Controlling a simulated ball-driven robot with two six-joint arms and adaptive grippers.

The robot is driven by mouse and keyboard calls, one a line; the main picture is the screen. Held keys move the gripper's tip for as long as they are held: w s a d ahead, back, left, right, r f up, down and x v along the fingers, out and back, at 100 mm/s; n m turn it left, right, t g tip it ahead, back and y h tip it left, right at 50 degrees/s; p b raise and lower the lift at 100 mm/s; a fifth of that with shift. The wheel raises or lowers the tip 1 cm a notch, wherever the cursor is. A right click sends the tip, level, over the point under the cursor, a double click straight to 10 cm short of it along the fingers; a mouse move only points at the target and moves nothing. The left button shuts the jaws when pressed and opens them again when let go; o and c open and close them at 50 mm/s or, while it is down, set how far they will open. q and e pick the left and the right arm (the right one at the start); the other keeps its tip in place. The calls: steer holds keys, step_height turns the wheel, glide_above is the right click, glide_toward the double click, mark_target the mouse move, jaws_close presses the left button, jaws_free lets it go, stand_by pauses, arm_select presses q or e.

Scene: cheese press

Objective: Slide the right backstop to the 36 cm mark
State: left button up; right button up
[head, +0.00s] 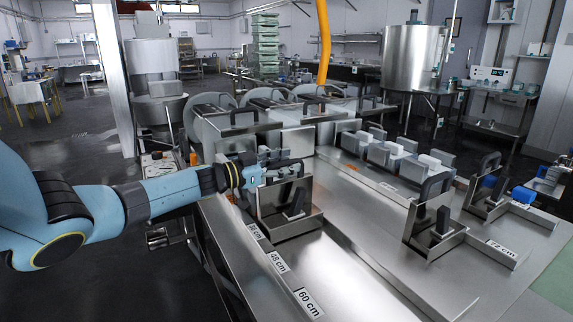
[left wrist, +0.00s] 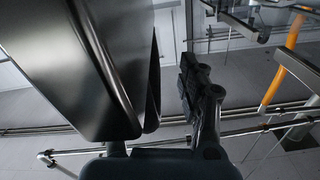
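Three upright steel backstops with black handles show in the head view: one at the left lane (head: 268,222), one at the middle right (head: 424,222) and one at the far right (head: 478,196). I cannot tell for sure which one the task calls right. My left gripper (head: 290,171) is at the upper part of the left-lane backstop, by its black handle. In the left wrist view a dark metal plate (left wrist: 65,65) hides most of one finger; the other finger (left wrist: 205,105) stands apart from it. The gripper looks open. My right gripper is not in view.
Labels along the left lane's edge read what looks like 36 cm (head: 254,231), then 48 cm (head: 278,262) and 60 cm (head: 309,302). A 72 cm label (head: 502,248) lies at the right. Grey blocks (head: 385,152) stand on the steel table (head: 500,285). The front table surface is mostly clear.

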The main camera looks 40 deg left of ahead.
arm_select(q)
steer(key=shift+d, duration=0.15)
steer(key=shift+s, duration=0.35)
steer(key=v, duration=1.1)
steer(key=shift+a, duration=0.2)
steer(key=shift+s, duration=0.2)
